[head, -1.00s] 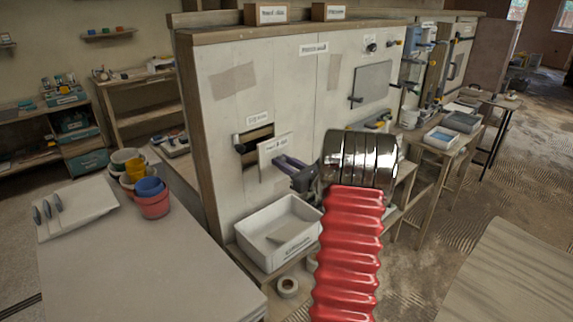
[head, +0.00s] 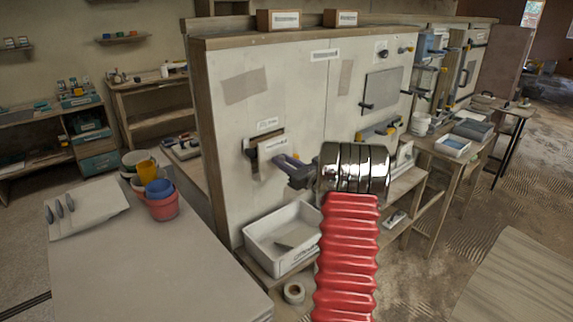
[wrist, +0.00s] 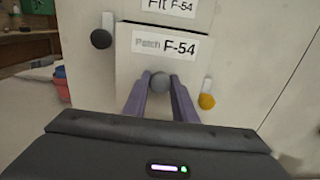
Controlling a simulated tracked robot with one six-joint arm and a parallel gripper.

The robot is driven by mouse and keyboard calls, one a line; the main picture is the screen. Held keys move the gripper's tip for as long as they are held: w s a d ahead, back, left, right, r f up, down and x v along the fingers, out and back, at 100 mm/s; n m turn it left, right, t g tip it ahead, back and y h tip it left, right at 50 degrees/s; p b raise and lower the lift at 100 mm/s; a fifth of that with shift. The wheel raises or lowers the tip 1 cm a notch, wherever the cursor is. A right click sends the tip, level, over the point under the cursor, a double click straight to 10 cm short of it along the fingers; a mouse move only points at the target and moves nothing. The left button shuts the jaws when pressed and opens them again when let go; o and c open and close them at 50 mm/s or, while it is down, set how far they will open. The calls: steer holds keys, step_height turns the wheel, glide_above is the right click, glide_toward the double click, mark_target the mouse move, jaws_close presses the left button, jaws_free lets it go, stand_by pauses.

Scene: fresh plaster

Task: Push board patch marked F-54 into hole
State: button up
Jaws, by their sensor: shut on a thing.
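The board patch marked F-54 (wrist: 140,68) fills the middle of the wrist view, upright. My gripper (wrist: 160,80) is shut on its round grey knob (wrist: 160,84). In the head view the patch (head: 278,154) is in front of the hole (head: 253,160) in the plaster wall, covering much of it; a dark strip shows at its left. The "Fit F-54" label (wrist: 169,6) is on the wall just above the patch. How deep the patch sits, or whether it touches the hole's edges, I cannot tell.
A black knob (wrist: 101,39) is left of the patch and a yellow one (wrist: 207,101) right of it. A white bin (head: 270,255) stands below on a ledge. A table with pots (head: 162,207) is at left.

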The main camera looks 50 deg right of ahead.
steer(key=shift+w+d+f, duration=0.1)
steer(key=shift+w+d, duration=0.05)
steer(key=shift+w, duration=1.15)
steer(key=shift+w+d, duration=0.1)
steer(key=shift+w, duration=1.15)
steer(key=o, duration=1.3)
steer(key=shift+s+a, duration=0.2)
steer(key=shift+s, duration=1.3)
steer(key=shift+s+a, duration=0.15)
steer(key=shift+s, duration=1.3)
